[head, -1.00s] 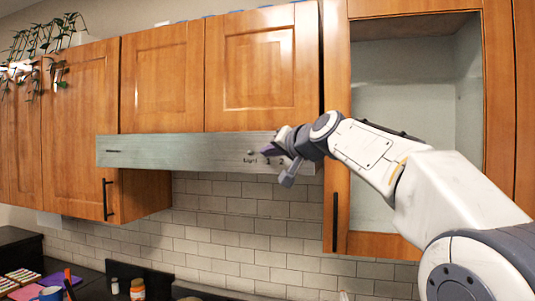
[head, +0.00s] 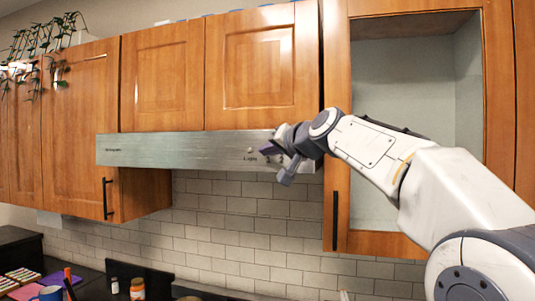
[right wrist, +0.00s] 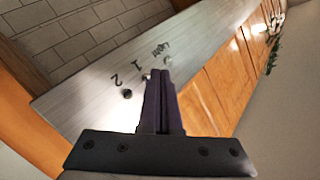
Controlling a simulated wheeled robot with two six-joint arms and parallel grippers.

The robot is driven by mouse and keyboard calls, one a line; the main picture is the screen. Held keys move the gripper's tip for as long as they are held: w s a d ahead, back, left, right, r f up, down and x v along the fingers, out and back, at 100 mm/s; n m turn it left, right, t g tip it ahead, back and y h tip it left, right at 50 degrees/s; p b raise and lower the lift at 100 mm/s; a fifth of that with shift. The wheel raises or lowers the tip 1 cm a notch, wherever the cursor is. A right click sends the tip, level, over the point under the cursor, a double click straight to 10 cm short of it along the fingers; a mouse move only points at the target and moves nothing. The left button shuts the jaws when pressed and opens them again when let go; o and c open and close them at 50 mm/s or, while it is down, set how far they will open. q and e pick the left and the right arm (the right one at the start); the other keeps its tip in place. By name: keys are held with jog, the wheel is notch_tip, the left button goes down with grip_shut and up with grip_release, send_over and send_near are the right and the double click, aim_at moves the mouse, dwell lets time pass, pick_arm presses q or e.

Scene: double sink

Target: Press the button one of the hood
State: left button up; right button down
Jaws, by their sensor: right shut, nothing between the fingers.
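The hood (head: 180,150) is a long grey metal panel under the wooden cabinets. In the right wrist view, the hood front (right wrist: 95,100) carries a row of small buttons with the printed labels Light, 1 and 2. Button one (right wrist: 146,77) sits just left of my fingertips there, partly hard to make out. Button two (right wrist: 126,94) is clear of the fingers. My right gripper (head: 264,149) is shut and empty, with its dark fingers at the hood's labelled right part. It also shows in the right wrist view (right wrist: 159,73). I cannot tell whether the fingertips touch the panel.
Wooden cabinets (head: 262,65) are above the hood, and an open cabinet (head: 400,110) is to the right. White tiles (head: 215,215) cover the wall below. A plant (head: 50,45) hangs at the upper left. Small bottles (head: 137,288) stand on the dark counter.

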jog(key=s+a+b, duration=0.1)
jog(key=s+a, duration=0.1)
jog(key=s, duration=0.3)
jog(key=shift+s, duration=0.35)
dwell(0.5)
